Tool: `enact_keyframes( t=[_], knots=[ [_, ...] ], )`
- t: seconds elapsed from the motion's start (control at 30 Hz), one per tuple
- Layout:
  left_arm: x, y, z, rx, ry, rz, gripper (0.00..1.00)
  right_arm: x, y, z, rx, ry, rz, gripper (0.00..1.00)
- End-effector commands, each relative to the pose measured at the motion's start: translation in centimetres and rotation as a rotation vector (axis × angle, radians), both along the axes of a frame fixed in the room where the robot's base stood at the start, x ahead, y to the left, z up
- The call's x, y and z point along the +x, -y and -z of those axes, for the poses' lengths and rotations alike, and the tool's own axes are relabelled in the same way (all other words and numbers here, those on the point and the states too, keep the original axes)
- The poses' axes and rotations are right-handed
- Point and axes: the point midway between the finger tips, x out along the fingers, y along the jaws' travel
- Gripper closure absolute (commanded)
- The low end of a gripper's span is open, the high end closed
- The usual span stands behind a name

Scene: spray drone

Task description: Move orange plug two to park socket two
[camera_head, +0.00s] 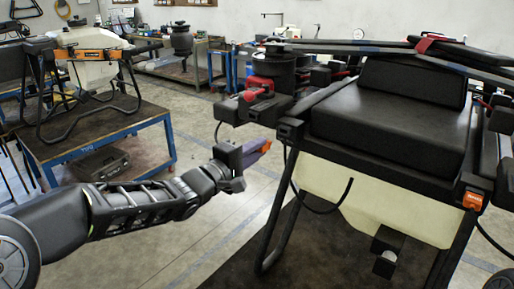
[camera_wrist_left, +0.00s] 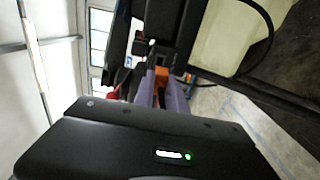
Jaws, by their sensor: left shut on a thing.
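My left gripper (camera_head: 257,151) reaches in from the left with purple fingers, beside the near left arm of the large black drone (camera_head: 388,112). It is shut on a small orange plug (camera_head: 266,146), whose orange end shows at the fingertips. The left wrist view also shows the orange plug (camera_wrist_left: 161,74) between the purple fingers, against a dark frame behind. A black cable hangs from the drone close to the gripper; I cannot tell whether it joins the plug. Park socket two cannot be told apart. My right gripper is not in view.
An orange fitting (camera_head: 472,201) sits on the drone's right front corner. A pale tank (camera_head: 350,195) hangs under the drone above a dark mat. A blue-framed bench (camera_head: 100,145) with another drone stands at the left. Open floor lies between bench and drone.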

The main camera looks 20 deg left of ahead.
Motion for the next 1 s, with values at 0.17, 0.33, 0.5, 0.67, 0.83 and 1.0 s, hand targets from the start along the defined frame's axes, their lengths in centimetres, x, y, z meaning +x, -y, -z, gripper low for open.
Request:
enact_keyframes(
  t=[0.17,0.33,0.5,0.67,0.83,1.0],
  knots=[
    [1.0,0.4,0.0,-0.001,0.000,0.000,1.00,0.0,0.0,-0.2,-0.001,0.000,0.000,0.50],
    [2.4,1.0,0.0,0.000,0.001,0.001,1.00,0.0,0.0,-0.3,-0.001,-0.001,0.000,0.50],
    [3.9,1.6,0.0,-0.001,0.000,0.002,1.00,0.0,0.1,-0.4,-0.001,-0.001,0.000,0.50],
    [4.9,2.0,-0.1,0.000,0.001,0.000,1.00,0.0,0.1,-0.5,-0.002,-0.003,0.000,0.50],
    [5.4,2.1,0.0,-0.001,0.000,0.000,1.00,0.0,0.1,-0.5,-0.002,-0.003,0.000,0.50],
    [5.4,2.2,0.0,0.000,0.000,0.000,1.00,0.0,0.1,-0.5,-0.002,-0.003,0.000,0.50]
  ],
)
